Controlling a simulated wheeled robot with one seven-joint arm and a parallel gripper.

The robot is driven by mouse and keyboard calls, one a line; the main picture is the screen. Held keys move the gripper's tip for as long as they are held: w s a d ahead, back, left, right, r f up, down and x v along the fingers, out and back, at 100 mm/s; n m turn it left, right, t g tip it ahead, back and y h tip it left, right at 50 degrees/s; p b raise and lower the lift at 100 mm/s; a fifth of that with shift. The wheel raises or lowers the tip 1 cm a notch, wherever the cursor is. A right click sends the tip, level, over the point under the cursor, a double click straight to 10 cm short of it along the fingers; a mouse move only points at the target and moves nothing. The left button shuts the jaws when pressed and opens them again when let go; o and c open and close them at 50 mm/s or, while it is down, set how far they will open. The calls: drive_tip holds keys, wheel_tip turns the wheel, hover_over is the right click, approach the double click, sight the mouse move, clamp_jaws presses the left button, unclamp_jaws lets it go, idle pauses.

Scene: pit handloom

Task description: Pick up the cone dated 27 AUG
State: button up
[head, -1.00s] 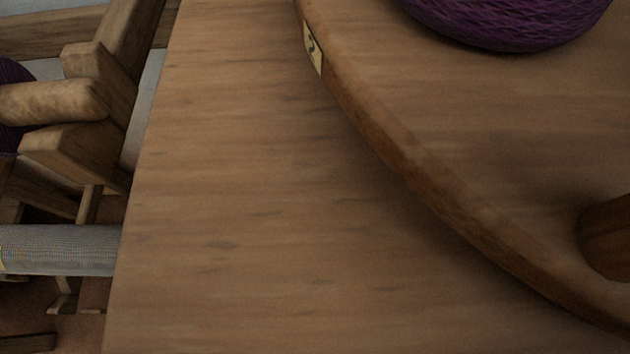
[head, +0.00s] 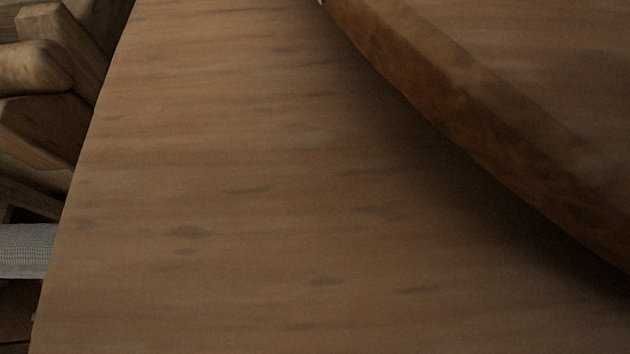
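No cone and no 27 AUG date show in the head view now. My gripper is not in view. A round wooden board (head: 500,120) with a thick rim curves across the upper right, and the part of it in view is bare. It sits over a wooden table top (head: 230,190), with a dark shadow under its rim. A sliver of a pale label shows at the rim's top end, too small to read.
The table's left edge runs slanting down the left side. Beyond it are wooden loom beams (head: 40,70) and a grey woven cloth roll (head: 25,250). The table top left of the round board is clear.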

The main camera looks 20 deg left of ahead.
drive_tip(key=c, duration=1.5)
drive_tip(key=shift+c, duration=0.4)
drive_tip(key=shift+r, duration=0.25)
